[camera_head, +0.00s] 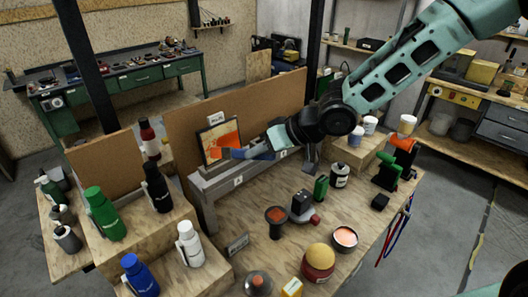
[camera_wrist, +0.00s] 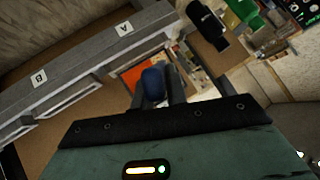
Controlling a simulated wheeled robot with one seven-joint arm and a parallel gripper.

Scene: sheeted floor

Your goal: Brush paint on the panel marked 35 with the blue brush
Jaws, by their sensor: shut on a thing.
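My gripper (camera_head: 272,143) is shut on the blue brush (camera_head: 258,153), whose blue handle points left. The handle's blue end also shows between the fingers in the wrist view (camera_wrist: 153,83). The brush tip, which looks orange, lies over or against the lower part of a dark-framed panel (camera_head: 216,136); I cannot tell if it touches. The panel stands tilted against a brown backboard on a grey ledge.
A grey ledge (camera_head: 205,190) runs below the panel. Several bottles stand at the left, including a black one (camera_head: 157,185).

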